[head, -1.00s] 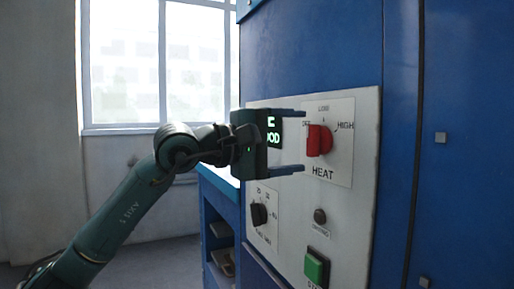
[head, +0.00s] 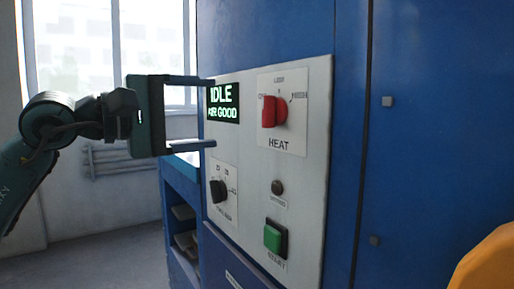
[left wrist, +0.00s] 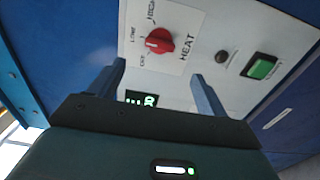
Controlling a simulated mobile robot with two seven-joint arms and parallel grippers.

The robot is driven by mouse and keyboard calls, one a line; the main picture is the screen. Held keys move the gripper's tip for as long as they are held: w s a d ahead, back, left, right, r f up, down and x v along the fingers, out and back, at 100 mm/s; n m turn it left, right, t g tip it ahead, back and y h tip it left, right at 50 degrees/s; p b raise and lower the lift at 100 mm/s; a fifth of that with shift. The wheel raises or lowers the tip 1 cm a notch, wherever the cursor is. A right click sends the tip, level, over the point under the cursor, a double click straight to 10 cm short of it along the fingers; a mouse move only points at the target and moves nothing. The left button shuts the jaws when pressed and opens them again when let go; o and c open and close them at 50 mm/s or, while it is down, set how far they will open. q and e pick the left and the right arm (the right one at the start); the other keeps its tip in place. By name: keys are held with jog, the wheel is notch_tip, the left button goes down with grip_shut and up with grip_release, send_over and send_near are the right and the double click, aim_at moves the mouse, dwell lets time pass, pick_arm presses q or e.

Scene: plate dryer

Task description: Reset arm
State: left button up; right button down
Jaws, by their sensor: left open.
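My left gripper (head: 206,112) is open and empty, in front of the left edge of the panel in the head view. Its two fingers point right, one above and one below the display. In the left wrist view my left gripper (left wrist: 160,82) shows spread fingers with nothing between them. The white control panel (head: 312,190) carries a red HEAT knob (head: 273,111), also seen in the left wrist view (left wrist: 158,41). The display (head: 223,103) reads IDLE and AIR GOOD. My right gripper is not in view.
Below are a black timer knob (head: 218,191), a small round indicator (head: 277,187) and a green START button (head: 275,237). The blue dryer (head: 430,130) fills the right side. A shelf with items (head: 183,225) stands at its left. An orange thing (head: 488,262) shows at lower right.

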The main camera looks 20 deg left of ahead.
pick_arm(q)
jog(key=s+d+f+n+g+h, duration=0.1)
jog(key=d+f+n+g+h, duration=0.25)
jog(key=d+f+n, duration=0.35)
jog(key=s+d+f+n+g+h, duration=0.25)
jog(key=d+f+n+h, duration=0.2)
jog(key=f, duration=0.55)
notch_tip(320, 180, down, 19)
jog(key=s+a+n+t+y, duration=0.1)
jog(key=n+t+y, duration=0.4)
jog(key=n, duration=1.2)
jog(key=s+a+n+t+y, duration=0.15)
jog(key=n+t+y, duration=0.4)
jog(key=n, duration=1.25)
jog(key=s+f+n+g+y+p, duration=0.5)
jog(key=s+f+n+g+p, duration=0.3)
jog(key=n+p, duration=0.4)
notch_tip(320, 180, down, 2)
jog(key=s+p, duration=0.1)
jog(key=p, duration=0.3)
jog(key=shift+s+d+f+p, duration=0.15)
jog(key=shift+s+d+p, duration=0.15)
jog(key=shift+p, duration=0.05)
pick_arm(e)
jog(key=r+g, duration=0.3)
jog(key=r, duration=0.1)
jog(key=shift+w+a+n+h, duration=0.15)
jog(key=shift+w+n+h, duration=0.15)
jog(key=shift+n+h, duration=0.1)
